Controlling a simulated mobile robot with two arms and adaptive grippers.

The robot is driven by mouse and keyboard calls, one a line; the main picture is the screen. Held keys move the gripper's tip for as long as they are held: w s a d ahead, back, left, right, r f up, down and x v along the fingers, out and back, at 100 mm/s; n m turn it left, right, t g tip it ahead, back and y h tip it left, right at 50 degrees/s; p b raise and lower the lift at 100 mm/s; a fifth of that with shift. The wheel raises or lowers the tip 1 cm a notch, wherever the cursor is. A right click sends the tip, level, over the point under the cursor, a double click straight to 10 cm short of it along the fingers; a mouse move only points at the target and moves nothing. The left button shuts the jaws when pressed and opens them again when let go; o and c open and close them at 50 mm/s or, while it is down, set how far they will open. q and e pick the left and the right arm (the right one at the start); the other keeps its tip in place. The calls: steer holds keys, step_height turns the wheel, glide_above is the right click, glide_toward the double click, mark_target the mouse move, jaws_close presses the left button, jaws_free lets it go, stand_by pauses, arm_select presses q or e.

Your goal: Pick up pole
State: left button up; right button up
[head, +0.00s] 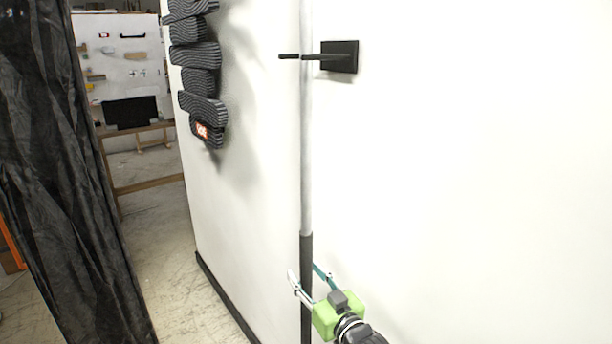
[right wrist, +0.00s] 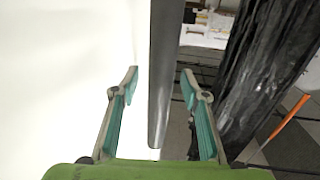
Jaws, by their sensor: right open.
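The pole (head: 306,150) stands upright against the white wall, light grey above and dark on its lower part. Its upper part passes a black wall hook (head: 341,57) with dark prongs. My right gripper (head: 307,277) is open at the dark lower part, one finger on each side of the pole. In the right wrist view the pole (right wrist: 164,75) runs between the two open fingers (right wrist: 160,76), with gaps on both sides and its end near the palm. My left gripper is not in view.
A stack of dark ridged pieces (head: 198,70) is mounted on the wall left of the pole. A black curtain (head: 60,180) hangs at the left. Between curtain and wall there is open floor (head: 165,245), with a wooden frame and a tool wall beyond.

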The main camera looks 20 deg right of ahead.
steer(key=shift+w, duration=0.3)
steer(key=shift+c, duration=0.3)
jaws_close()
steer(key=shift+r, duration=0.2)
